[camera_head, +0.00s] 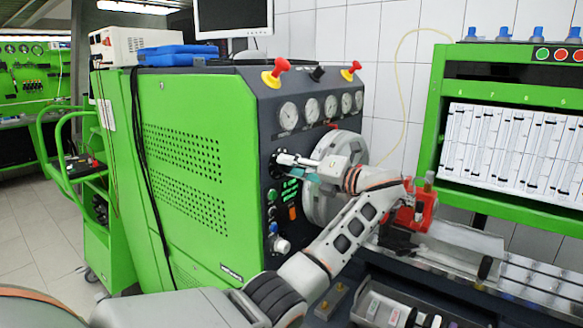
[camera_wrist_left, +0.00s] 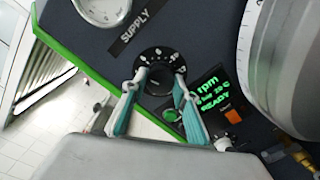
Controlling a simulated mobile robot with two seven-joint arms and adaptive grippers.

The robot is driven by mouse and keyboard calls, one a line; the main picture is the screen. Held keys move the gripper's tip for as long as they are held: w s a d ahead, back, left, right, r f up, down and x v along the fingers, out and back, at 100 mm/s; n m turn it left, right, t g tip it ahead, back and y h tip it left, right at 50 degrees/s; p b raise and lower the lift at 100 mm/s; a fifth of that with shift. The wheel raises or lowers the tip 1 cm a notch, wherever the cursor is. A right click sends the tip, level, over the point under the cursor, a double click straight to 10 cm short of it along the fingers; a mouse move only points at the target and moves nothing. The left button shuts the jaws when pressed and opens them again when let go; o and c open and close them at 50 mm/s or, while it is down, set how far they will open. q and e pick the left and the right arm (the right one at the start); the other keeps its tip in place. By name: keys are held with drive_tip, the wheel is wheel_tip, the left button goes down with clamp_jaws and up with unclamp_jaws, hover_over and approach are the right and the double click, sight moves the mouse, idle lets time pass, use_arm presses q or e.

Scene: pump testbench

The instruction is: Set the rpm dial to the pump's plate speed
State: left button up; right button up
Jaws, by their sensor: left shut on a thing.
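The rpm dial is a black knob (camera_wrist_left: 159,77) on a round black scale with white numerals, on the dark front panel below the SUPPLY label. My left gripper (camera_wrist_left: 160,88) is shut on the knob, one teal-padded finger on each side. The exact setting is too small to read. In the head view my left gripper (camera_head: 284,166) reaches the panel from the right, and its fingers largely hide the dial. A green-lit display (camera_wrist_left: 212,92) beside the dial shows "rpm", a bar and temperature line, and "READY". No readable pump plate shows. My right gripper is not in view.
A large grey disc (camera_head: 319,205) stands close behind my left wrist. Gauges (camera_head: 310,110) line the panel above. A red fixture (camera_head: 420,208) sits on the bench at right. A tray (camera_head: 365,306) with small items lies at the bottom. An orange button (camera_wrist_left: 232,117) is near the display.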

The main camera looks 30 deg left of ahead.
use_arm(q)
drive_tip(key=m, duration=1.1)
drive_tip(key=shift+m, duration=0.4)
idle(0.3)
drive_tip(key=o, duration=1.1)
drive_tip(key=d, duration=1.2)
drive_tip(key=shift+s, duration=0.35)
